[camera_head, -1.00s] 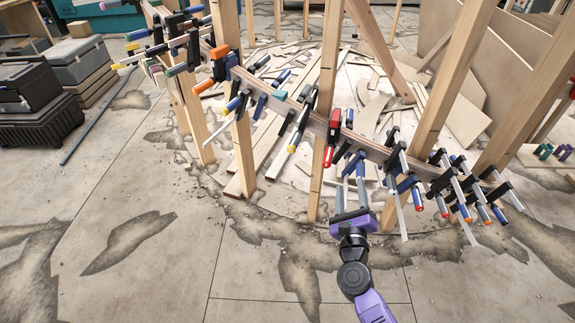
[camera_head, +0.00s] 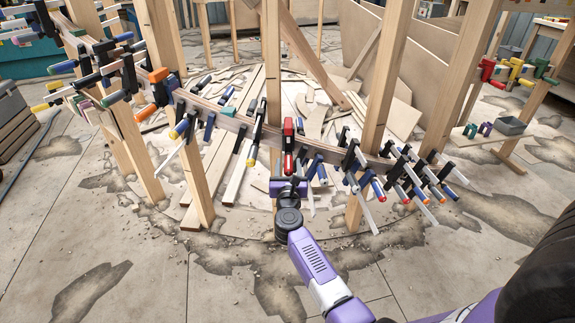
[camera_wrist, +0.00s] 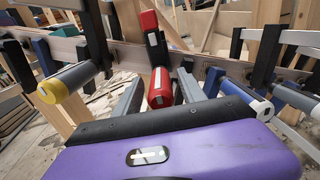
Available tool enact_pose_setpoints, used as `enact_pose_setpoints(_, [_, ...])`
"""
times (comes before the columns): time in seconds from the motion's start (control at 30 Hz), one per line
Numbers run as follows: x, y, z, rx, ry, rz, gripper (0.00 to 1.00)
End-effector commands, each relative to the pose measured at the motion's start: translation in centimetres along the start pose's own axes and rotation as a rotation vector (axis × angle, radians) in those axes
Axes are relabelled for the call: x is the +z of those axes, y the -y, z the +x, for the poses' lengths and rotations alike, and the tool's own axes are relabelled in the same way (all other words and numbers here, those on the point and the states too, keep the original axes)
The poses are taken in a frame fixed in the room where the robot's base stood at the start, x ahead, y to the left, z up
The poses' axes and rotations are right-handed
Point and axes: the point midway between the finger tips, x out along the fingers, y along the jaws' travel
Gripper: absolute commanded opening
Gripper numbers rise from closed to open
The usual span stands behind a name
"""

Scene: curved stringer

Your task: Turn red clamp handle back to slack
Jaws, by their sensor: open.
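The red clamp (camera_head: 288,132) hangs on the curved wooden stringer (camera_head: 230,122), near the middle of the head view. In the wrist view its red handle (camera_wrist: 160,88) points toward me and slightly down, with a pale end. My gripper (camera_wrist: 159,84) is open, with one grey finger on each side of the handle. Gaps show between handle and fingers, so I see no grip on it. In the head view my purple gripper body (camera_head: 288,187) sits just below and in front of the clamp, and its fingers are mostly hidden.
A black-and-yellow clamp (camera_wrist: 65,83) stands close on the left of the wrist view. Blue-handled clamps (camera_wrist: 240,92) crowd the right. Wooden posts (camera_head: 272,65) rise behind the stringer. Plywood scraps (camera_head: 320,115) lie on the floor beyond. The near floor is open.

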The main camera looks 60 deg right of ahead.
Motion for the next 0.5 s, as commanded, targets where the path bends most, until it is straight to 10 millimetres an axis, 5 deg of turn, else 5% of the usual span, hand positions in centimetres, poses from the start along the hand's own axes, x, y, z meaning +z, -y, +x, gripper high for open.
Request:
enact_pose_setpoints(0.47, [0.0,0.0,1.7,0.001,0.0,-0.002,0.48])
enact_pose_setpoints(0.5, [0.0,0.0,1.7,0.001,0.0,-0.002,0.42])
